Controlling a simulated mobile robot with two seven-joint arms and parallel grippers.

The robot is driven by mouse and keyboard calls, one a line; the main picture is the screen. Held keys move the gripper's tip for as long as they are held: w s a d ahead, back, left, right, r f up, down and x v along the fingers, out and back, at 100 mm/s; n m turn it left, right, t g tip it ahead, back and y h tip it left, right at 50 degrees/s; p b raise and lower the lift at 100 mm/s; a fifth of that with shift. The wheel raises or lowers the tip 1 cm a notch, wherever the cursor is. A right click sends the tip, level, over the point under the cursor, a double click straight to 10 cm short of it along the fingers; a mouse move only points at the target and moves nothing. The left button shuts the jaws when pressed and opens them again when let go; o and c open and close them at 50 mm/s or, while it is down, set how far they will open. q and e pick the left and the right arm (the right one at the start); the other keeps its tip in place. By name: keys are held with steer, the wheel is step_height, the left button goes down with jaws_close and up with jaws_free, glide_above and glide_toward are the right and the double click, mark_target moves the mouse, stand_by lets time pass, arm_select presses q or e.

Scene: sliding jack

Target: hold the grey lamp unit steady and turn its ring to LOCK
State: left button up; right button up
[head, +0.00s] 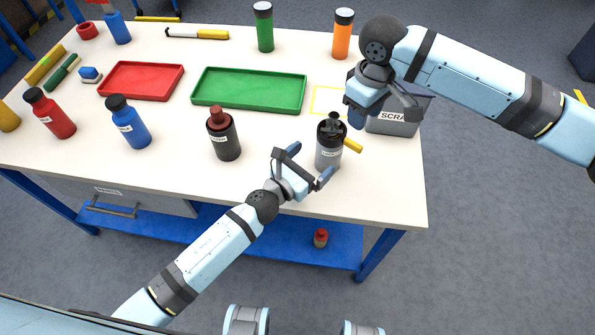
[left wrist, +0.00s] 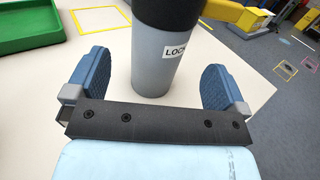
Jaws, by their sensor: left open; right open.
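The grey lamp unit (head: 328,157) stands upright near the table's front right, with a black ring (head: 330,133) on top. A yellow lever (head: 352,146) sticks out from the ring to the right. My left gripper (head: 309,164) is open just in front of the unit. In the left wrist view the grey body (left wrist: 155,65) stands between the two blue finger pads, with a visible gap on each side. My right gripper (head: 385,108) is open and empty, behind and right of the unit.
A grey SCRAP bin (head: 393,127) stands beside my right gripper. A dark bottle (head: 223,143) stands left of the unit. A yellow outlined square (head: 325,100), a green tray (head: 248,102) and a red tray (head: 140,95) lie behind. The table's front edge is close.

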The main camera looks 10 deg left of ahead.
mark_target(330, 144)
arm_select(q)
steer(key=x, duration=0.7)
steer(key=shift+w+d, duration=0.1)
steer(key=shift+w, duration=0.05)
steer(key=shift+c, duration=0.2)
steer(key=c, duration=1.1)
steer(key=shift+o, duration=0.2)
